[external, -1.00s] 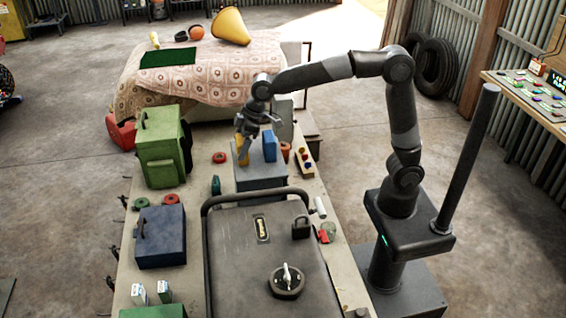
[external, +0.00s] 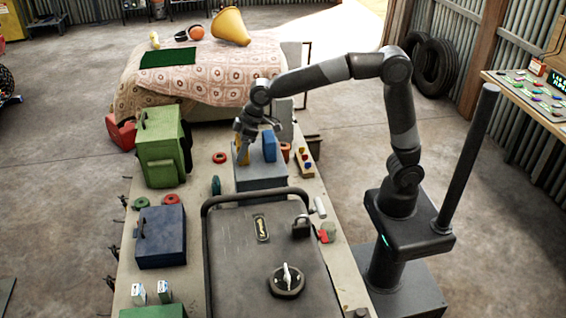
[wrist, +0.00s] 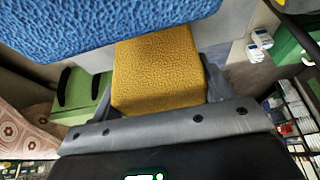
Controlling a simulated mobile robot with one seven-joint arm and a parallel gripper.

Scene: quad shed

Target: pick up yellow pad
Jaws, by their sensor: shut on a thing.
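The yellow pad (wrist: 158,75) sits between the fingers of my gripper in the wrist view. In the external view the yellow pad (external: 242,152) shows as a small upright patch on the grey box (external: 262,178), mostly hidden by my gripper (external: 245,150). My gripper is shut on the pad, at the left part of the box's top. I cannot tell whether the pad still touches the box. A blue pad (external: 269,147) stands upright just right of it on the same box, and it also shows large in the wrist view (wrist: 110,25).
A large dark case (external: 235,260) with a raised handle lies in front of the grey box.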

